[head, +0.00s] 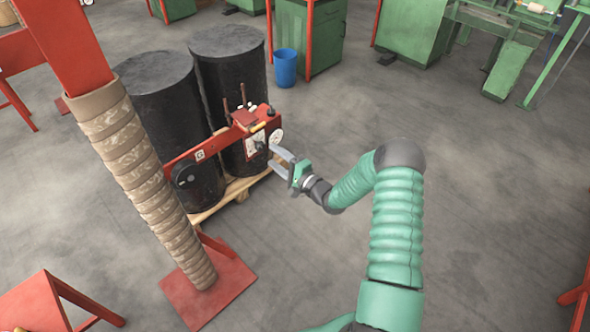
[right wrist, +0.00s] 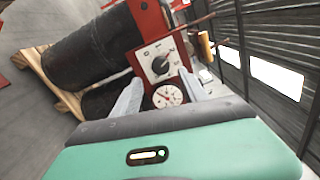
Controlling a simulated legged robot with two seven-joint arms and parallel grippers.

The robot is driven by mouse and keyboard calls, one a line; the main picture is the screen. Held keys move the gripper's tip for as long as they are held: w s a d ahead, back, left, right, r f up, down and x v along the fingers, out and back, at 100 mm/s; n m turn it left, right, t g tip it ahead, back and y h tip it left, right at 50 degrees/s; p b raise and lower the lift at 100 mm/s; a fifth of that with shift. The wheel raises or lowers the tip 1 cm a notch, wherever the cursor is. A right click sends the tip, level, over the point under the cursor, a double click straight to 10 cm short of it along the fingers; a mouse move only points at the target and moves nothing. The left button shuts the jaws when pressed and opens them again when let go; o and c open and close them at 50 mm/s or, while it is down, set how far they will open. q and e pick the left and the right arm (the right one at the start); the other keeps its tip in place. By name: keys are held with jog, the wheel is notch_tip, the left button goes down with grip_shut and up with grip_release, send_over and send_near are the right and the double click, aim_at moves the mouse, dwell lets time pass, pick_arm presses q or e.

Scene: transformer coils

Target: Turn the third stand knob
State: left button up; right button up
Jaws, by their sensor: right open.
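A red stand panel (head: 243,118) stands in front of two black barrels. A black pointer knob (head: 260,145) sits on its white dial plate; the knob also shows in the right wrist view (right wrist: 160,66), just beyond the fingertips. A round white gauge (right wrist: 167,96) is beside it. My right gripper (head: 271,155) is open and empty, pointing at the dial plate. Its two fingers flank the view of the gauge. I cannot tell whether they touch the panel. My left gripper is out of view.
The black barrels (head: 160,100) stand on a wooden pallet (head: 232,193). A wrapped post (head: 150,185) on a red base rises left of the stand. A blue bin (head: 286,68) and green cabinets are behind. The floor right of the stand is clear.

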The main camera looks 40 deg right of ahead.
jog(key=s+d, duration=0.1)
jog(key=s, duration=1.1)
jog(key=shift+d+p, duration=0.15)
jog(key=shift+p, duration=0.15)
jog(key=shift+f, duration=0.15)
jog(key=w+a+r+n+g+h+p, duration=0.1)
jog(key=a+r+n+g+p, duration=0.1)
jog(key=a+n+g+p, duration=0.25)
jog(key=w+a+r+n+g+p, duration=0.1)
jog(key=a+r+n+g, duration=0.3)
jog(key=n, duration=0.3)
jog(key=s+a+r+n+g+p, duration=0.1)
jog(key=s+a+r+n+g, duration=0.2)
jog(key=s+a, duration=0.4)
jog(key=s+a+r+n+g+p, duration=0.2)
jog(key=s+a+r+n+g, duration=0.1)
jog(key=s+a, duration=0.5)
jog(key=shift+s+a+r+n+g, duration=0.25)
jog(key=shift+s+n+g, duration=0.2)
jog(key=shift+s+n, duration=0.4)
jog(key=shift+d, duration=0.25)
